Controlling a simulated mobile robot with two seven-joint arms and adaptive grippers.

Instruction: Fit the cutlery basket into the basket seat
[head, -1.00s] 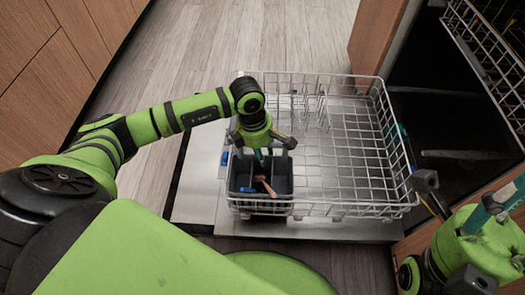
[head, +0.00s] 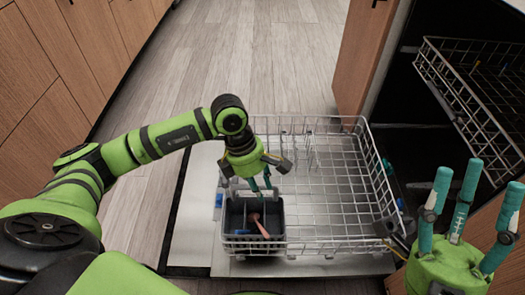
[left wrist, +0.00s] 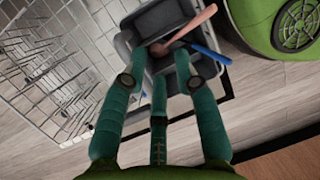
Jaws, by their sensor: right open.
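The dark grey cutlery basket (head: 235,222) is at the near left corner of the lower dishwasher rack. A brown wooden-looking utensil (head: 262,228) and a blue piece lie in or at it. The basket also shows in the left wrist view (left wrist: 128,42). My left gripper (head: 262,186) points down at the basket's far side; its fingertips reach its edge. In the left wrist view its fingers overlap the basket, and whether they pinch it is unclear. My right gripper (head: 462,195) is open and empty, fingers up, right of the rack. The basket seat cannot be made out.
The wire lower rack (head: 340,190) stands on the open dishwasher door (head: 195,215); most of it is empty. The upper rack (head: 460,85) juts out at the right. Wooden cabinets line the left, with clear floor behind the rack.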

